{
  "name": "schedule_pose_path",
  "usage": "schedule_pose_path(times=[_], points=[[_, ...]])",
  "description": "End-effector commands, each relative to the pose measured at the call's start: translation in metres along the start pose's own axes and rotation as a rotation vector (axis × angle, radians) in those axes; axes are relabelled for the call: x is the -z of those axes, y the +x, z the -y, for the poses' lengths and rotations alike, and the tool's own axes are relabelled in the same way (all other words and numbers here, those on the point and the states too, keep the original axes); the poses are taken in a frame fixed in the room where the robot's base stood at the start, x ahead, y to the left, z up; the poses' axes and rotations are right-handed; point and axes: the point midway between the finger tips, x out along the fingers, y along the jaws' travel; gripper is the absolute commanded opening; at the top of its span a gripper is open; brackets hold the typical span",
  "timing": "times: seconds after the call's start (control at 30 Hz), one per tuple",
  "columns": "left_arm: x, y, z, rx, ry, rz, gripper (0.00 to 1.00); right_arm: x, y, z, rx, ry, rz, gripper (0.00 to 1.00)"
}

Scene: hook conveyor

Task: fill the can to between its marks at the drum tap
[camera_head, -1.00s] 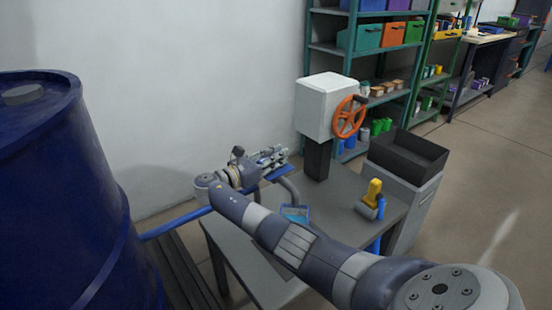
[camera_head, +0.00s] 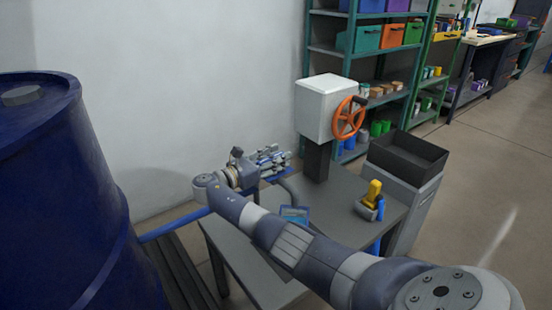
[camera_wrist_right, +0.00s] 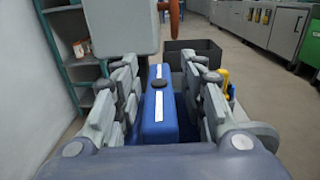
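The dark blue drum (camera_head: 60,190) stands at the left of the head view. A blue pipe (camera_head: 175,224) runs from it toward the grey table. A curved grey spout (camera_head: 291,188) ends above an open, square light-blue container (camera_head: 295,214), apparently the can; its marks and level cannot be read. My right gripper (camera_head: 275,160) is beside the spout, over the pipe's end. In the right wrist view, its fingers (camera_wrist_right: 160,85) stand apart either side of a blue bar (camera_wrist_right: 160,118) with white strips and a dark round knob, apparently the tap's lever. Narrow gaps show beside it. My left gripper is out of view.
A black tray (camera_head: 405,158) tops a grey cabinet. Shelves line the back wall.

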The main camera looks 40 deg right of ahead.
Motion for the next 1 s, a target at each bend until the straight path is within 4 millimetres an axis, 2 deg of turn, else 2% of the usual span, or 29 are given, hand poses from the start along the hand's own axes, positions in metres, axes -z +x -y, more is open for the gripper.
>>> schedule_pose_path(times=[0.17, 0.5, 0.6, 0.8, 1.0], points=[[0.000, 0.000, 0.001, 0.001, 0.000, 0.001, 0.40, 0.001, -0.017, -0.001, -0.004, 0.000, -0.002, 0.38], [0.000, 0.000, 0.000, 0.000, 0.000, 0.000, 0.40, 0.000, -0.088, -0.001, -0.003, 0.000, -0.002, 0.38], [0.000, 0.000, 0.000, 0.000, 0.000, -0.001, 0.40, 0.000, -0.103, -0.001, -0.002, 0.000, -0.001, 0.38], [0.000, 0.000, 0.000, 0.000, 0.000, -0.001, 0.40, 0.001, -0.119, 0.000, -0.001, -0.001, -0.001, 0.38], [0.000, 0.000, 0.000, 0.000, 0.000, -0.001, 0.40, 0.000, -0.120, 0.000, 0.000, 0.000, 0.000, 0.38]])
